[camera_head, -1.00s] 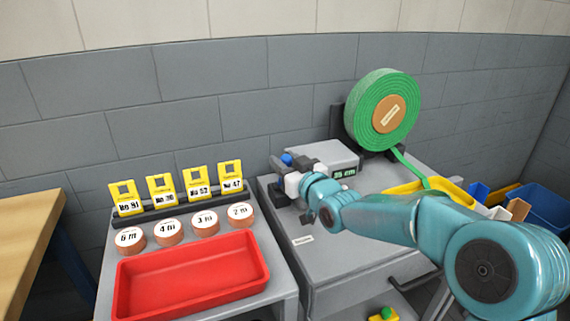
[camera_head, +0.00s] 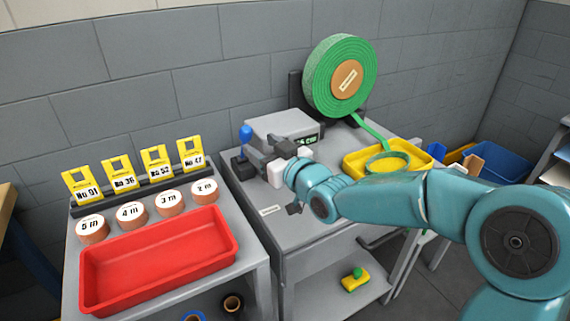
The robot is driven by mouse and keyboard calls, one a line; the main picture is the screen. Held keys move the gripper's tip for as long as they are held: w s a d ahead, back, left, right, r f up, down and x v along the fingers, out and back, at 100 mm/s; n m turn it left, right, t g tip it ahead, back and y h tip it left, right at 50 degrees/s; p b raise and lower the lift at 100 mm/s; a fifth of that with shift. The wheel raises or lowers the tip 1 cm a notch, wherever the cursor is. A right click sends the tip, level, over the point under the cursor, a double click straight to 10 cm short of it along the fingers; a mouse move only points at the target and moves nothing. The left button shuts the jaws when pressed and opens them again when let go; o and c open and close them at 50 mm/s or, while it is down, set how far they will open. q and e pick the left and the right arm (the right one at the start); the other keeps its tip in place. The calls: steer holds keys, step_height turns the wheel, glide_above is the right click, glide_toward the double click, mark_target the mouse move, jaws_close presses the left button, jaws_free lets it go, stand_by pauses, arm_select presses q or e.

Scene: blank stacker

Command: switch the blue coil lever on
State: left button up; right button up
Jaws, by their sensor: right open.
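The blue coil lever (camera_head: 245,136) has a blue handle standing nearly upright on a black base (camera_head: 241,166), at the left of a grey machine box (camera_head: 284,128) with a small green display. My right gripper (camera_head: 254,160) is open, with its fingers close to the lever, just right of its base and below the blue knob. I cannot tell whether the fingers touch it. My right arm comes in from the right across the bench. My left gripper is out of view.
A green coil roll (camera_head: 328,88) stands behind, its strip running into a yellow tray (camera_head: 362,160). At left are a red tray (camera_head: 160,258), several round length weights (camera_head: 131,213) and yellow numbered tags (camera_head: 120,172). Blue bins (camera_head: 492,162) stand at right.

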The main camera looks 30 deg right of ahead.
steer(key=s+d, duration=0.1)
steer(key=s, duration=0.7)
steer(key=shift+s+d, duration=0.3)
